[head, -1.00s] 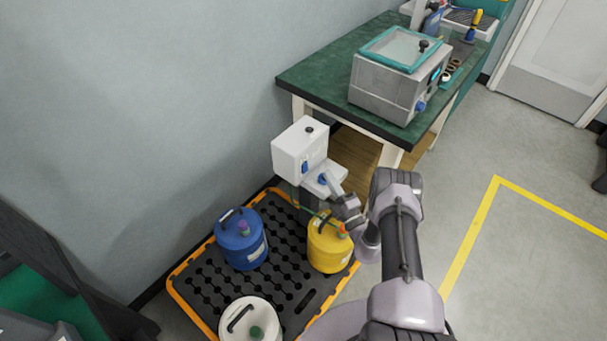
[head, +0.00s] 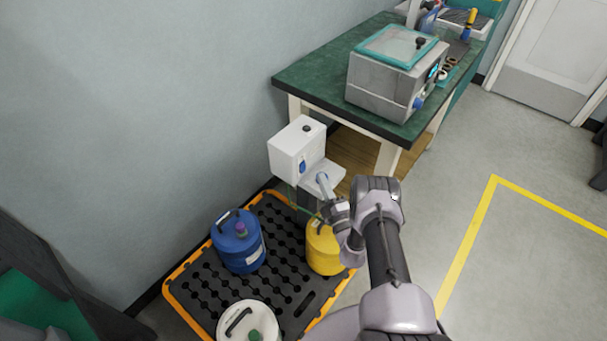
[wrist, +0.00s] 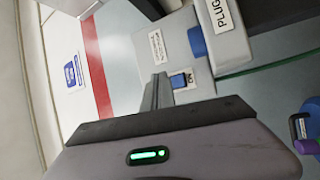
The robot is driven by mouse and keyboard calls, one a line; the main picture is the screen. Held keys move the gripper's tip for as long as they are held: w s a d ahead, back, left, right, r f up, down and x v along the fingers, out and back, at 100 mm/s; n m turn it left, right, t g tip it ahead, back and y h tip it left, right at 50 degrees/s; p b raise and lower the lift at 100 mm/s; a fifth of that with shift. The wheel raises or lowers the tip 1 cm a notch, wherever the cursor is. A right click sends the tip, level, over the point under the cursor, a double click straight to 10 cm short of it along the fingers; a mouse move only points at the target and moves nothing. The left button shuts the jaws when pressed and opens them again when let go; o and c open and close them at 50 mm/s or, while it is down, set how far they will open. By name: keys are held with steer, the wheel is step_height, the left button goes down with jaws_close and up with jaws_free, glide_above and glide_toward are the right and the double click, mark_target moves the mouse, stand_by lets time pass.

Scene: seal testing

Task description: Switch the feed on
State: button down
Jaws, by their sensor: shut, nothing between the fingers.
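A larger blue part (wrist: 197,41) is on the housing edge near a "PLUG" label. My gripper (head: 322,181) is shut and empty, over the ledge. In the wrist view its narrow fingers (wrist: 157,92) point at the ledge just left of the rocker. I cannot tell whether they touch it.
A blue drum (head: 239,240), a yellow drum (head: 322,252) and a white drum (head: 248,322) stand on a black, orange-edged tray (head: 190,290). A green-topped bench (head: 310,82) with a grey machine (head: 385,90) is behind. Open floor lies to the right.

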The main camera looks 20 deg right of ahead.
mark_target(303, 167)
steer(key=shift+w+a+f+b, duration=0.1)
steer(key=shift+w+a+b, duration=0.55)
steer(key=shift+w, duration=0.2)
steer(key=shift+w+a+f+b, duration=0.1)
steer(key=shift+w+a+b, duration=0.4)
steer(key=shift+w+b, duration=0.3)
stand_by(0.8)
steer(key=shift+w+a+f+b, duration=0.1)
steer(key=shift+w+a+b, duration=0.1)
steer(key=shift+w+b, duration=0.3)
steer(key=shift+w+a, duration=0.15)
stand_by(0.5)
stand_by(0.3)
steer(key=shift+s+d, duration=0.4)
steer(key=shift+s, duration=0.25)
